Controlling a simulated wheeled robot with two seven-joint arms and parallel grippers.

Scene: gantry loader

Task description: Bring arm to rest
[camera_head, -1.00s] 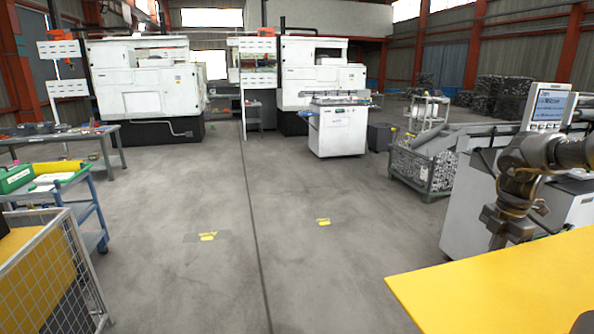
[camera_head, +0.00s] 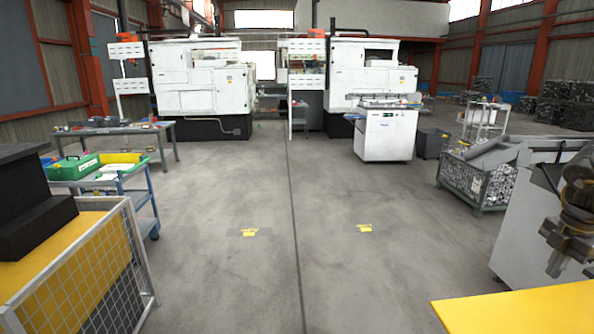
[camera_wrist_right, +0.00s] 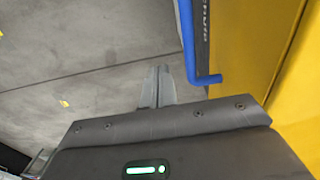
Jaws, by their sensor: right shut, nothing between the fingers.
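My right arm comes in at the right edge of the head view, bent downward. Its gripper (camera_head: 555,266) points down in front of a white machine cabinet, above and behind the yellow surface. In the right wrist view the two grey fingers (camera_wrist_right: 157,88) are together with nothing between them. My left gripper is in neither view.
A yellow surface (camera_head: 520,312) lies at the lower right. A mesh guard (camera_head: 85,275) and a dark block (camera_head: 30,205) stand at the left. A wire crate of metal parts (camera_head: 478,183) stands at the right. The middle floor is clear. The wrist view shows a blue bar (camera_wrist_right: 189,45).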

